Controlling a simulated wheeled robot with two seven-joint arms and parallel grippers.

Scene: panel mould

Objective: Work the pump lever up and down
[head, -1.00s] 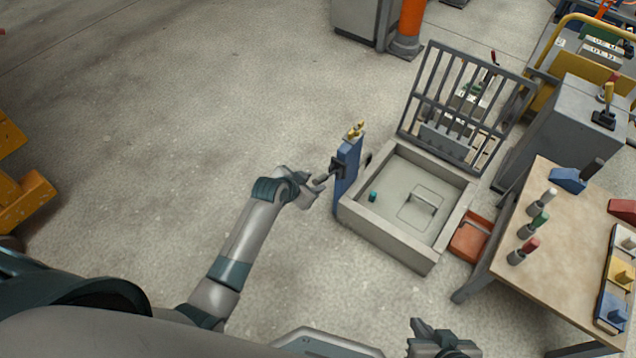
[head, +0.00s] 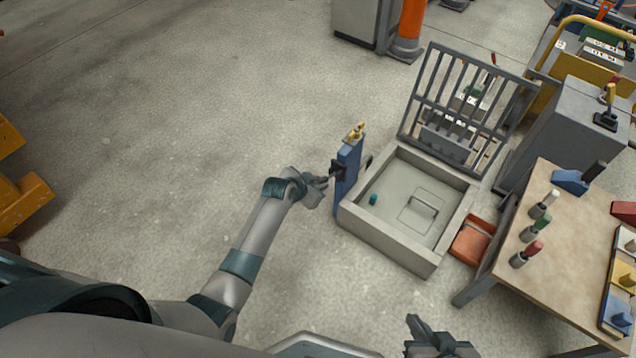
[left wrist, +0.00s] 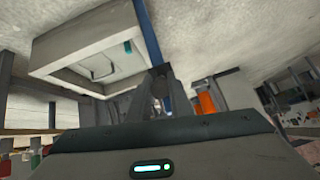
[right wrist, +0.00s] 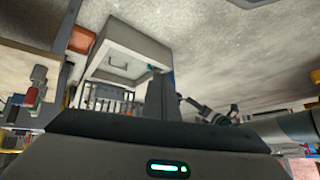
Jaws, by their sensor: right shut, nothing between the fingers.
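The pump is a blue upright post (head: 347,178) with a dark pivot block and a short lever (head: 331,177) on its left side in the head view. Brass fittings (head: 355,132) sit on its top. My left gripper (head: 324,183) is at the lever, its fingers closed around the lever's outer end, which they mostly hide. In the left wrist view the fingers (left wrist: 153,95) point at the dark pivot block (left wrist: 160,74) beside the blue post. My right gripper (head: 420,328) is shut and empty, low in the head view, away from the pump.
A grey basin (head: 388,240) with a hatch and a raised barred grate (head: 468,110) stands right of the post. A workbench (head: 560,245) with several tools is at the right, with an orange-red bin (head: 471,240) beside it.

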